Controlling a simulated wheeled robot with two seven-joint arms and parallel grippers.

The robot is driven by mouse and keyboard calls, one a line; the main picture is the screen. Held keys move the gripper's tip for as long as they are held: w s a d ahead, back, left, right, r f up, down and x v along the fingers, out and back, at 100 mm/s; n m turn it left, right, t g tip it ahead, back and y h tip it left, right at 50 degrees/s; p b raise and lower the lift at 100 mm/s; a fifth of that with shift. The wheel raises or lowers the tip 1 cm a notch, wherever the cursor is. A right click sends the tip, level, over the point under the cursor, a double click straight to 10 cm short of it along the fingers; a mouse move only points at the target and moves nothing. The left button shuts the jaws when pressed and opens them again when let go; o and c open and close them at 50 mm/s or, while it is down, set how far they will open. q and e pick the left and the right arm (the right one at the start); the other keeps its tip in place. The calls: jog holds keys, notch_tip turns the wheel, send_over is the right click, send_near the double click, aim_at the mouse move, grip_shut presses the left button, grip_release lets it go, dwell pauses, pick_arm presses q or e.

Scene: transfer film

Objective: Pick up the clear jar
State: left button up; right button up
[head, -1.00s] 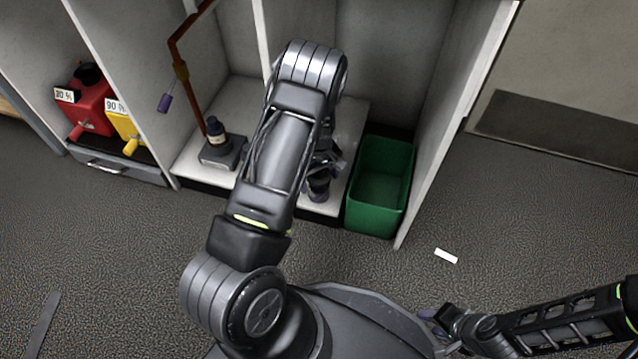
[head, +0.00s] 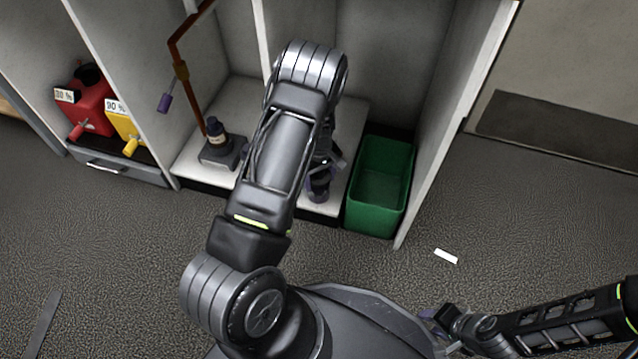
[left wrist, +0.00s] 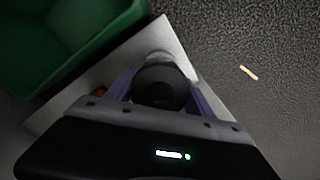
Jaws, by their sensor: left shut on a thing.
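My left gripper (left wrist: 160,98) has its purple fingers on either side of a round, dark-topped jar (left wrist: 160,80), which I take to be the clear jar. A pale, see-through part of it shows just past the dark top in the left wrist view. In the head view my left arm hides much of the area, and the left gripper (head: 320,182) shows at the right front of the white counter, closed on the dark-topped jar. I cannot tell whether the jar touches the counter. My right gripper (head: 440,318) is low at the right, away from the counter; its jaw opening is unclear.
A green bin (head: 378,190) stands just right of the white counter (head: 190,168). A dark bottle (head: 215,132) stands on a grey block at the counter's left, near a brown pipe (head: 185,75). Red (head: 92,105) and yellow (head: 124,124) containers sit further left. Partition walls flank the counter.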

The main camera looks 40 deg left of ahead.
pick_arm(q)
grip_shut()
notch_tip(320, 180, up, 9)
jog(key=p, duration=0.4)
jog(key=shift+f, duration=0.1)
jog(key=shift+r, duration=0.6)
